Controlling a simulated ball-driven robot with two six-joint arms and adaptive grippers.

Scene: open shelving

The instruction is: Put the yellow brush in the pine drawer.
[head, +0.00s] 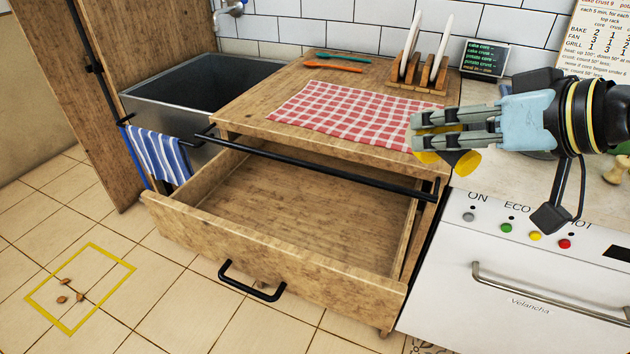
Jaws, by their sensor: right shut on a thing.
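The yellow brush (466,163) shows as yellow parts at and below the fingertips of my right gripper (428,131). The gripper comes in from the right and is shut on it; the fingers hide much of the brush. They are over the right end of the red checked cloth, above and to the right of the drawer. The pine drawer (255,248) is pulled out and its visible floor is empty. It has a black handle on its front. My left gripper is not in view.
A black rail (310,165) runs along the counter front above the drawer's back part. A checked cloth (330,113), a plate rack (415,80) and two utensils (335,67) are on the counter. A white oven (520,275) stands right of the drawer. A steel sink (190,95) is at left.

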